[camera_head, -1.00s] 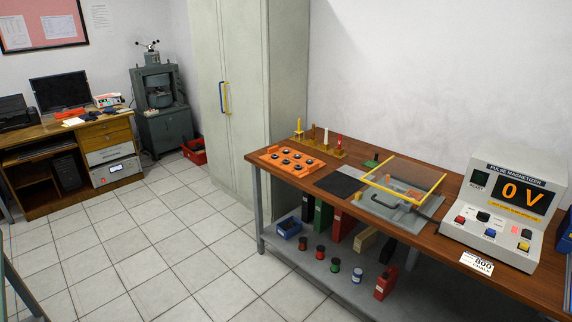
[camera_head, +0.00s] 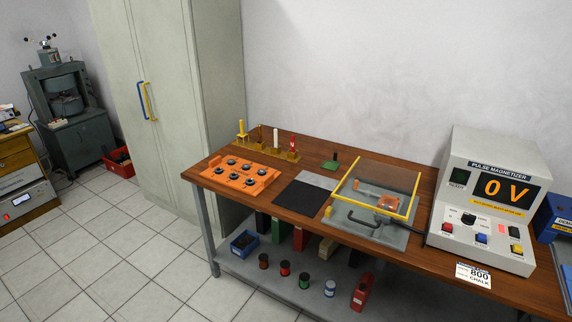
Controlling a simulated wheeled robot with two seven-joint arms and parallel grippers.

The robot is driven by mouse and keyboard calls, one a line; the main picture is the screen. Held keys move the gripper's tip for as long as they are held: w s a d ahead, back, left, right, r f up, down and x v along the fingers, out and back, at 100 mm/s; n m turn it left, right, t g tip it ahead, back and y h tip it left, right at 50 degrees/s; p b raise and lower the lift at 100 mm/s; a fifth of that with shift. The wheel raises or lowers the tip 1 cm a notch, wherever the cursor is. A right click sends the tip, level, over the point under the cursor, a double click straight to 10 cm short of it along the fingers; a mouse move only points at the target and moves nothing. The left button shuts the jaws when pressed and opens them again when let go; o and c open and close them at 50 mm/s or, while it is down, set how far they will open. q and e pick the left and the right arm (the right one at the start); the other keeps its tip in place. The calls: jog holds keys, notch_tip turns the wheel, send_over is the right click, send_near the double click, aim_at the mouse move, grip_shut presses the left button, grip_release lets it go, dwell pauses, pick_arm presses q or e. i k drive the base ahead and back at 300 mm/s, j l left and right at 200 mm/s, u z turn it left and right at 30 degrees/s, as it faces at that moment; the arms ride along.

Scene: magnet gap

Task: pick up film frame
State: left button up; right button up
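A small green piece with an upright tab (camera_head: 331,161) stands near the back of the wooden bench, behind the dark mat. It may be the film frame, but it is too small to be sure. A yellow-edged clear panel (camera_head: 388,178) is tilted over a grey fixture (camera_head: 369,230) to its right. Neither of my grippers is in view.
The wooden bench (camera_head: 212,180) also holds an orange tray (camera_head: 240,174), a yellow rack of upright tools (camera_head: 267,151), a dark mat (camera_head: 302,196) and a pulse magnetizer (camera_head: 490,200) reading 0 V. Spools and bins fill the lower shelf (camera_head: 255,275). Tiled floor (camera_head: 120,240) at left is clear.

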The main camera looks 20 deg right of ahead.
aim_at(332, 166)
jog(key=i+j+z, duration=0.25)
jog(key=i, duration=0.35)
jog(key=i+j+z, duration=0.25)
jog(key=i+j, duration=0.15)
jog(key=i, duration=0.15)
